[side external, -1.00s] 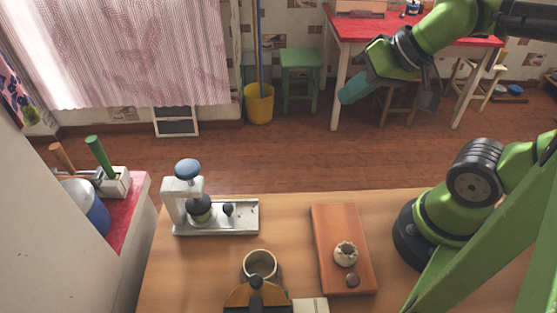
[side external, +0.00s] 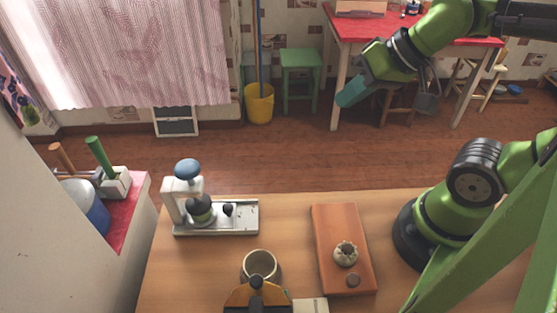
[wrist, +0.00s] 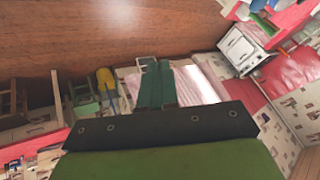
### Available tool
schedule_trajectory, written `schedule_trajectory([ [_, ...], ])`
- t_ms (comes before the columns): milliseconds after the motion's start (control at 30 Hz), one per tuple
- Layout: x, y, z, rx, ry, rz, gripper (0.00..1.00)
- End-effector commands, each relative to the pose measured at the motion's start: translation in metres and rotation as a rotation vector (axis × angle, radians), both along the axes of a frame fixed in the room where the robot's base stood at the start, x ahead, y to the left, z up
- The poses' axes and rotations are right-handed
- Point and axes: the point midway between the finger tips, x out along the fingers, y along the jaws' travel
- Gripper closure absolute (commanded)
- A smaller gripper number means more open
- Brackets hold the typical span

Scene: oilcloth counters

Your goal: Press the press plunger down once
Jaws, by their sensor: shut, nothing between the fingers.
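The press (side external: 168,207) stands on the left part of the wooden table in the side external view. Its plunger has a blue knob (side external: 187,168) on top, standing raised above the press's white frame. A dark round part sits under the frame on the pale base. My gripper (side external: 350,94) is high up at the upper right, well away from the press, with its teal fingers pointing down and left. In the wrist view the teal fingers (wrist: 156,85) lie together with nothing between them. The press cannot be made out in the wrist view.
An orange-brown board (side external: 330,230) with a small pale pot (side external: 346,254) and a dark knob lies right of the press. A cup (side external: 260,265) stands in front. A side counter (side external: 132,215) at left holds green- and brown-handled tools. The table between press and board is clear.

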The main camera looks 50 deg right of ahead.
Motion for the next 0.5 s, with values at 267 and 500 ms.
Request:
schedule_trajectory([
  [267,0.036,0.046,-0.005,-0.053,0.131,0.192,1.00],
  [500,0.083,0.111,-0.001,-0.170,0.238,0.448,1.00],
])
